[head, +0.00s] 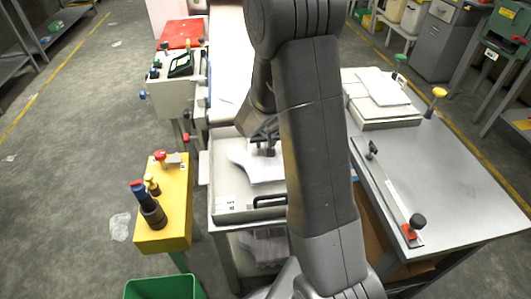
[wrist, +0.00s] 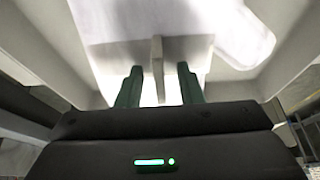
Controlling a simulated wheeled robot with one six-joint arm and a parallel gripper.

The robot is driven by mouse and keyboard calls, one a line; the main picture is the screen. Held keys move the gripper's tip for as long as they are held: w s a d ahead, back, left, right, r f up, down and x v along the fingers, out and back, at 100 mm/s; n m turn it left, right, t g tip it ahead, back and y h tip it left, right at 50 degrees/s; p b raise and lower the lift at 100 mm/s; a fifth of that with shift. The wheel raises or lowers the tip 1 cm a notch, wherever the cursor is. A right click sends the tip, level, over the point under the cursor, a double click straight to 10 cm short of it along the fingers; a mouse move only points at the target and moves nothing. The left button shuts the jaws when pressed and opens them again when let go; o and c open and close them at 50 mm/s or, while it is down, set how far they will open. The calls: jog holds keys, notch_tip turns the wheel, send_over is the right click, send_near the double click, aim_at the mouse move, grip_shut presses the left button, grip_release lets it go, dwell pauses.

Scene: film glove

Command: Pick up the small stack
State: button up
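A small white stack (head: 250,165) of thin, film-like sheets lies in a pale tray (head: 232,205) in the middle of the head view. My gripper (head: 266,148) is low over this stack, and my arm hides the tray's right part. In the wrist view, white sheet material (wrist: 130,20) fills the top. My gripper (wrist: 160,88) shows there with two green fingers apart. A thin beige upright piece stands between them, apart from both. I cannot tell whether the fingertips touch the sheets.
A grey table (head: 450,160) on the right bears another white stack (head: 383,87) and a bar with black knobs (head: 388,195). A green bin (head: 165,288) is at the bottom.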

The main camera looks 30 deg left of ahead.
grip_shut()
jog(key=shift+r, duration=0.1)
